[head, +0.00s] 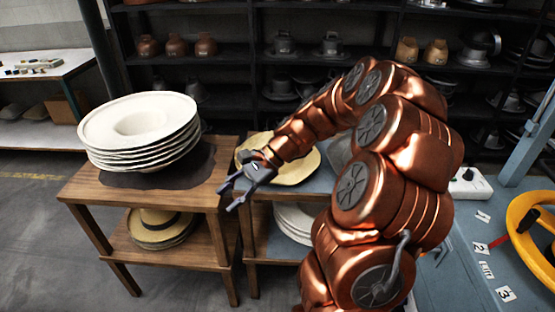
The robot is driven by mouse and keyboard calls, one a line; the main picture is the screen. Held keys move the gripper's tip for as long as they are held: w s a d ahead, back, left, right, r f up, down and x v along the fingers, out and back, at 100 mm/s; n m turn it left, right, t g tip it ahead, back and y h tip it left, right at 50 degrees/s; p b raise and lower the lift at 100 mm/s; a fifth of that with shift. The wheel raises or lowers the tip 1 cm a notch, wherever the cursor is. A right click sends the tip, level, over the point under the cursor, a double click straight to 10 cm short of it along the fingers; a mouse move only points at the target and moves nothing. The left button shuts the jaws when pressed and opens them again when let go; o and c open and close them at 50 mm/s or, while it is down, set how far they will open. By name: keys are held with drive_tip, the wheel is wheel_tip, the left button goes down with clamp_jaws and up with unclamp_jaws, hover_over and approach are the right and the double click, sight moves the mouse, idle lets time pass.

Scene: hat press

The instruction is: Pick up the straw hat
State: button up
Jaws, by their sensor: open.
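A pale yellow straw hat (296,174) with a wide brim lies on the right-hand wooden table (285,187). My arm crosses in front of it and hides part of it. Straw hats with a dark band (160,228) sit stacked on the lower shelf of the left table. My gripper (229,199) is open and empty. In the picture it lies at the left front of the yellow hat, over the gap between the two tables. I cannot tell its height above the tabletop.
A tall stack of cream hats (140,135) stands on a dark mat on the left table (85,187). Cream hats (295,218) lie on the right table's lower shelf. A blue machine with a yellow wheel (520,222) is at the right. Dark shelves (240,55) with hat blocks line the back.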

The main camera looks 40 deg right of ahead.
drive_tip(key=w+d+f+m+t+b, duration=0.1)
drive_tip(key=w+d+f+m+t, duration=0.15)
drive_tip(key=d, duration=0.35)
drive_tip(key=w+d+f+m+t, duration=0.1)
drive_tip(key=d+f+m, duration=0.15)
drive_tip(key=d, duration=0.25)
drive_tip(key=m+t+h+b, duration=0.1)
drive_tip(key=m+t, duration=0.3)
drive_tip(key=m, duration=0.2)
approach(272, 183)
drive_tip(key=shift+w+a+f, duration=0.1)
drive_tip(key=shift+w+a, duration=0.2)
drive_tip(key=shift+a, duration=0.25)
drive_tip(key=shift+w+a+f, duration=0.1)
drive_tip(key=shift+w+a, duration=0.2)
drive_tip(key=shift+a, duration=0.25)
drive_tip(key=shift+d+f+m, duration=0.1)
drive_tip(key=shift+f+m, duration=0.05)
drive_tip(key=shift+m, duration=0.15)
drive_tip(key=shift+w+d+p+x, duration=0.15)
drive_tip(key=shift+p+x, duration=0.2)
drive_tip(key=shift+x, duration=1.55)
drive_tip(key=shift+w+d+p+x, duration=0.15)
drive_tip(key=shift+p+x, duration=0.2)
drive_tip(key=shift+x, duration=1.5)
drive_tip(key=shift+s, duration=0.1)
drive_tip(key=shift+c, duration=0.2)
clamp_jaws()
